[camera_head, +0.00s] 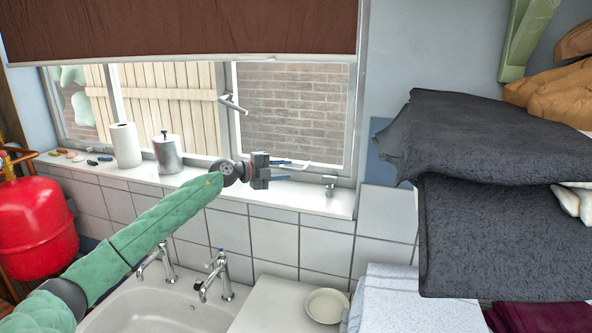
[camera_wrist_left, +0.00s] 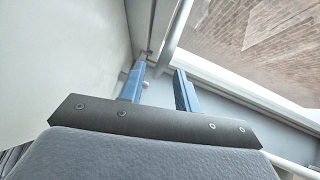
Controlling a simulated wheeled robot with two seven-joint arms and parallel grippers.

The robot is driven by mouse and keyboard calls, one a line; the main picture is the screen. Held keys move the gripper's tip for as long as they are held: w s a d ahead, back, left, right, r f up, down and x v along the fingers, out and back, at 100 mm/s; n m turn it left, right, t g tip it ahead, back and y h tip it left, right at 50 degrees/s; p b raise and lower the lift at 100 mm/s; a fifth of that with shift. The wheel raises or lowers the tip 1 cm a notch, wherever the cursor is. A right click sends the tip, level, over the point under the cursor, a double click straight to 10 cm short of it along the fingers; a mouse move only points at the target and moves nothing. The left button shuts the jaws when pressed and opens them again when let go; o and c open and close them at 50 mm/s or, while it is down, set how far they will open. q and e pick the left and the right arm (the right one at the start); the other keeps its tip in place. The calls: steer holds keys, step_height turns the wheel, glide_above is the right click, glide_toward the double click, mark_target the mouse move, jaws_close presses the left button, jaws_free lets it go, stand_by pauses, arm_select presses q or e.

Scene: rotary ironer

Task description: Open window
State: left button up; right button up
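The window (camera_head: 292,112) stands behind the sill, its right pane facing a brick wall. A pale lever handle (camera_head: 233,103) sits on the upright between the panes. A pale stay bar (camera_head: 300,164) runs along the bottom of the right pane, just behind my left gripper (camera_head: 289,170). That gripper is open, its two blue fingers pointing right, near the bottom rail. In the left wrist view the fingers (camera_wrist_left: 158,84) are apart with nothing held between them. Pale frame bars lie beyond the tips; contact cannot be told. My right gripper is out of view.
A paper roll (camera_head: 126,145) and a metal canister (camera_head: 167,153) stand on the left sill. A small metal fitting (camera_head: 330,185) is at its right. Taps (camera_head: 220,277) and a sink (camera_head: 150,308) lie below. Dark folded cloth (camera_head: 490,135) crowds the right. A brown blind (camera_head: 180,28) hangs above.

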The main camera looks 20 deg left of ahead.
arm_select(q)
steer(key=x, duration=0.4)
steer(key=shift+w+a+f+b, duration=0.1)
steer(key=shift+a+f+b, duration=0.05)
steer(key=shift+f+b, duration=0.15)
steer(key=shift+w+d+r, duration=0.15)
steer(key=shift+d, duration=0.2)
steer(key=shift+d, duration=0.1)
jaws_close()
